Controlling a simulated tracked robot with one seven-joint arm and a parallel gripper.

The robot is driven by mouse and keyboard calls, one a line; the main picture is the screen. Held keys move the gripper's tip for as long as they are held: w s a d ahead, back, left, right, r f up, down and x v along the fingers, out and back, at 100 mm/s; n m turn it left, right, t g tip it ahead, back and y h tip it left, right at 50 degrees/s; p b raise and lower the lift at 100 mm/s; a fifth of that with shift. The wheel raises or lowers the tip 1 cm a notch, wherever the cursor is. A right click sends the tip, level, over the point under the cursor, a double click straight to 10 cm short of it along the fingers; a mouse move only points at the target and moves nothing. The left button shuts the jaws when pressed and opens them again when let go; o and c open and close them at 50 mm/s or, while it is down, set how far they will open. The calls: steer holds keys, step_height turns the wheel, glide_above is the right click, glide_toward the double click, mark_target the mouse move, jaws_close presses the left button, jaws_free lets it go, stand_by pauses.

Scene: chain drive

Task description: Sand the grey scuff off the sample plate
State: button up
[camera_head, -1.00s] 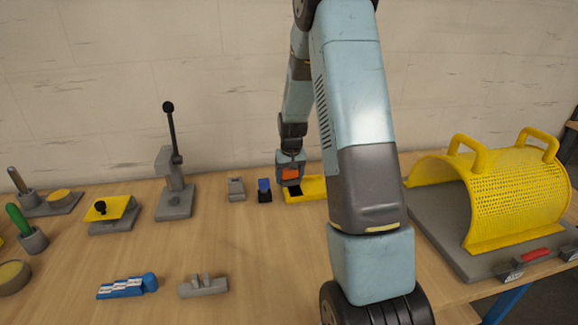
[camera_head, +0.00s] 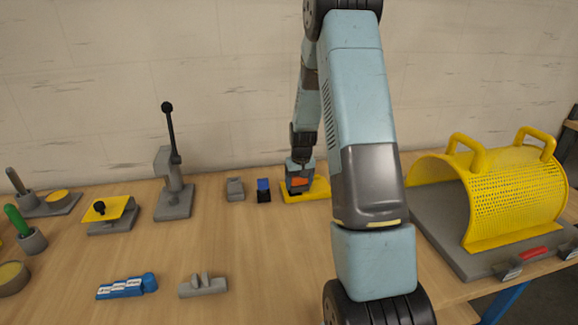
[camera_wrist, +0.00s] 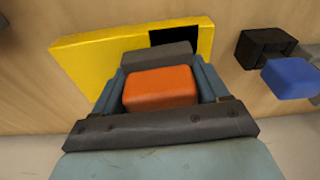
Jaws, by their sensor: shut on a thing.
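My gripper (camera_head: 299,188) is shut on a sanding block with an orange top (camera_wrist: 162,88) and a dark grey lower part. The block is over the yellow sample plate (camera_head: 318,187), low and seemingly on or just above it; I cannot tell whether they touch. In the wrist view the yellow plate (camera_wrist: 90,60) extends left of the block, and a sharp-edged black patch (camera_wrist: 182,36) shows on the plate beside the block. No grey scuff can be made out; the block and gripper hide part of the plate.
A blue-topped black holder (camera_head: 263,190) and a small grey block (camera_head: 235,189) stand left of the plate. A grey lever press (camera_head: 174,190) is farther left. A yellow mesh guard (camera_head: 510,195) stands right, beyond my arm. The front middle table is mostly clear.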

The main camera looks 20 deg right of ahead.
steer(key=shift+a+f, duration=0.2)
steer(key=shift+a, duration=0.3)
steer(key=a, duration=0.1)
steer(key=a+r, duration=0.1)
steer(key=w+a, duration=0.1)
steer(key=shift+r, duration=0.15)
step_height(320, 180, up, 7)
steer(key=shift+s+d, duration=0.15)
steer(key=shift+s, duration=0.1)
stand_by(0.4)
